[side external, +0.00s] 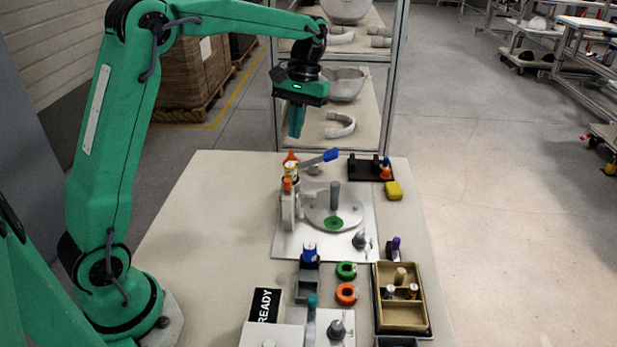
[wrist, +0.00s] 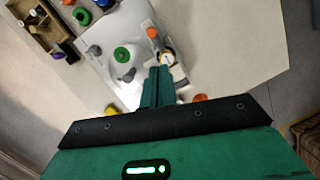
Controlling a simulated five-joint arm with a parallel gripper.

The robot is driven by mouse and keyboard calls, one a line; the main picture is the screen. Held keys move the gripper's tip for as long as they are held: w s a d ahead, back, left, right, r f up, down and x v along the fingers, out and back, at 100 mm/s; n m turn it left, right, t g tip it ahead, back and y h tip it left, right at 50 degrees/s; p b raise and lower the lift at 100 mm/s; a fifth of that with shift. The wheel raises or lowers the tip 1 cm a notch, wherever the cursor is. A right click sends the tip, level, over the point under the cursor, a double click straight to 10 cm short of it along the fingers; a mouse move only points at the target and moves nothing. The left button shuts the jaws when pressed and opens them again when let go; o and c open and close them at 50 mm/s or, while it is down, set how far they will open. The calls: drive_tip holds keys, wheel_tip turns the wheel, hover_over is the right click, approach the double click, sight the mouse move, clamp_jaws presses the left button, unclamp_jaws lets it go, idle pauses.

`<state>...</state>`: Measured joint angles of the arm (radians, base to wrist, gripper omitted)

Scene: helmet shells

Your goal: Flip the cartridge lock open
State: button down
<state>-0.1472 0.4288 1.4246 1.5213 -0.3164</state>
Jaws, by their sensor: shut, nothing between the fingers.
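My gripper (side external: 296,122) is shut and empty, pointing down above the back of the table. In the wrist view its fingers (wrist: 158,76) are together. Below it, on a metal plate (side external: 290,244), stands an upright fixture (side external: 289,207) with orange knobs and a yellow-banded cartridge (side external: 291,171). A lever with a blue tip (side external: 331,155) reaches right from the fixture's top, tilted slightly up; it looks like the lock. The gripper is above the lever, apart from it. In the wrist view the fingers partly cover the cartridge area, and I cannot make out the lever.
A black holder (side external: 360,168) and yellow block (side external: 394,191) stand at the back right. A wooden tray (side external: 428,318) and READY sign (side external: 265,304) are at the front. The table's left side is clear.

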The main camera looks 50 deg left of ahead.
sight(289, 181)
drive_tip(key=shift+f, duration=0.1)
drive_tip(key=shift+d+x, duration=0.2)
drive_tip(key=shift+x, duration=2.25)
drive_tip(key=shift+d+x, duration=0.2)
drive_tip(key=shift+x, duration=2.3)
drive_tip(key=shift+s+d, duration=0.85)
drive_tip(key=shift+s, duration=0.2)
drive_tip(key=a+v, duration=0.1)
drive_tip(key=v, duration=0.9)
drive_tip(key=shift+w, duration=0.4)
drive_tip(key=shift+a, duration=0.1)
